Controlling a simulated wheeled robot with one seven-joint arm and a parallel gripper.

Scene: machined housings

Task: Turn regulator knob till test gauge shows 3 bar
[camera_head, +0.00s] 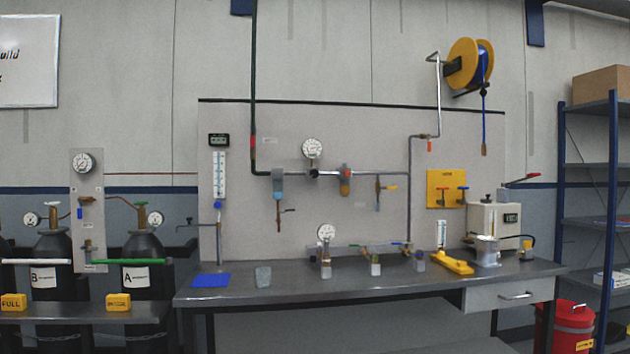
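A round white gauge (312,148) is mounted on the grey wall panel, above a dark knob-like fitting (314,174) in the horizontal pipe. A second white gauge (326,232) stands lower, on a small pipe assembly at the back of the bench. Which one is the test gauge, I cannot tell. The needles and scales are too small to read. Which fitting is the regulator knob is also not certain from this distance. My gripper is not in view.
The steel workbench (330,289) carries a blue mat (211,281), a clear beaker (263,277), a yellow tool (453,263) and a beige instrument (495,224). Gas cylinders (52,258) stand left. Shelving (612,168) and a red bin (573,327) are right.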

